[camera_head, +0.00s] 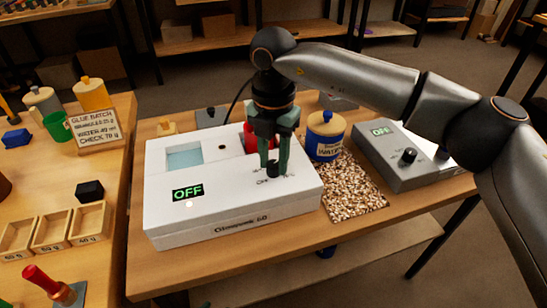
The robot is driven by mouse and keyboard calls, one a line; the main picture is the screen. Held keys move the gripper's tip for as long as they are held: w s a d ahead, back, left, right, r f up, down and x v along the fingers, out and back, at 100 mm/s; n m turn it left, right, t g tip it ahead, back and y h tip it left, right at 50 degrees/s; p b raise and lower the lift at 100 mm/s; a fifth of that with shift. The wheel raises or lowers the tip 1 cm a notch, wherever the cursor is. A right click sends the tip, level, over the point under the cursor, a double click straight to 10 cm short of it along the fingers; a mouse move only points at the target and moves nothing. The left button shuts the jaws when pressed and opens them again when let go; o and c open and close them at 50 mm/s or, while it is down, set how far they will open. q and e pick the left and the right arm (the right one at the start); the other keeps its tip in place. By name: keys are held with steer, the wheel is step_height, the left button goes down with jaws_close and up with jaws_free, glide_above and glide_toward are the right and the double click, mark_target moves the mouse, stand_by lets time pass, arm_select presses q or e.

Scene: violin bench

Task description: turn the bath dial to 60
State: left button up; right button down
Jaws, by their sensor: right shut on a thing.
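The white bath (235,207) stands on the wooden bench, with a label that seems to read "Gluepot 60" on its front. Its display (188,192) reads OFF in green. The small black dial (273,168) is on the bath's top, right of the middle, with markings around it that are too small to read. My right gripper (274,160) points down over the dial, its two greenish fingers shut on the dial and partly covering it. My left gripper is out of view.
A blue jar (325,135) labelled water stands behind a speckled mat (350,185). A grey box (405,160) with its own knob and OFF display is at right. A red item (249,138) sits close behind my fingers. The side table at left holds wooden trays (52,232).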

mark_target(273, 164)
steer(key=c, duration=0.5)
jaws_free()
steer(key=shift+c, duration=0.2)
steer(key=shift+r, duration=0.1)
step_height(273, 164, up, 12)
steer(key=p, duration=0.1)
steer(key=shift+r, duration=0.2)
